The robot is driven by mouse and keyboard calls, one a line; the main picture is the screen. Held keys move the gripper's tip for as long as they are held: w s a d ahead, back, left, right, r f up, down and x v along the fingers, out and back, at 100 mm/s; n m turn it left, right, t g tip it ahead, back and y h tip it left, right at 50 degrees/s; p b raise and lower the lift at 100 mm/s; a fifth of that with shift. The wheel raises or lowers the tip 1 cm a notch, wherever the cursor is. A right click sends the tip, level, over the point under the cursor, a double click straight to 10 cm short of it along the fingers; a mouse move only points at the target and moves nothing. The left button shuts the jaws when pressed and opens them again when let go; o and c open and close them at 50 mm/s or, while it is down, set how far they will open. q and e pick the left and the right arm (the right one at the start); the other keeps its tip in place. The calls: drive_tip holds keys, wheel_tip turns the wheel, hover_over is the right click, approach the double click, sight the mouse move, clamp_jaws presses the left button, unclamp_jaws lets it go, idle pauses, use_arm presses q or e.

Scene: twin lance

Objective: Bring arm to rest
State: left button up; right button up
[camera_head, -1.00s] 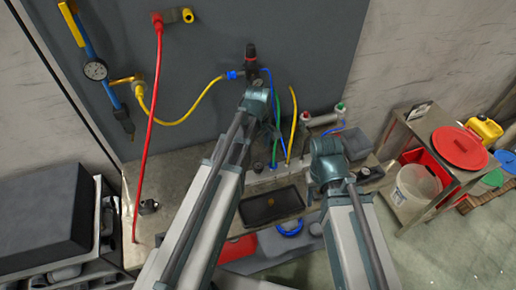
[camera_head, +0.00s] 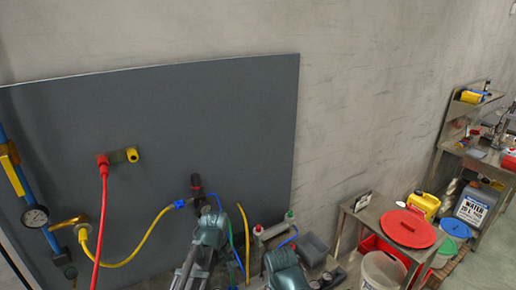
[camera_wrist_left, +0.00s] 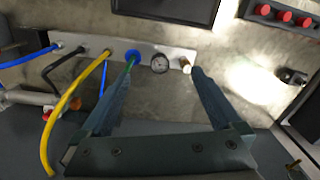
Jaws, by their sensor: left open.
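My left arm (camera_head: 209,238) comes up from the bottom of the head view, its end just below a black-and-red fitting on the panel. My left gripper (camera_wrist_left: 163,78) shows in the left wrist view, its two fingers apart with nothing clamped between them.
At right, a small table holds a red lid (camera_head: 407,228) and yellow can (camera_head: 424,204); a white bucket (camera_head: 381,272) stands below.

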use_arm(q)
drive_tip(key=s+d+f+m+y+b, duration=0.1)
drive_tip(key=s+d+f+m+b, duration=0.7)
drive_tip(key=s+f+m, duration=0.2)
drive_tip(key=s+m, duration=0.2)
drive_tip(key=m, duration=0.1)
drive_tip(key=shift+b, duration=0.3)
drive_tip(key=shift+d+f, duration=0.1)
idle(0.9)
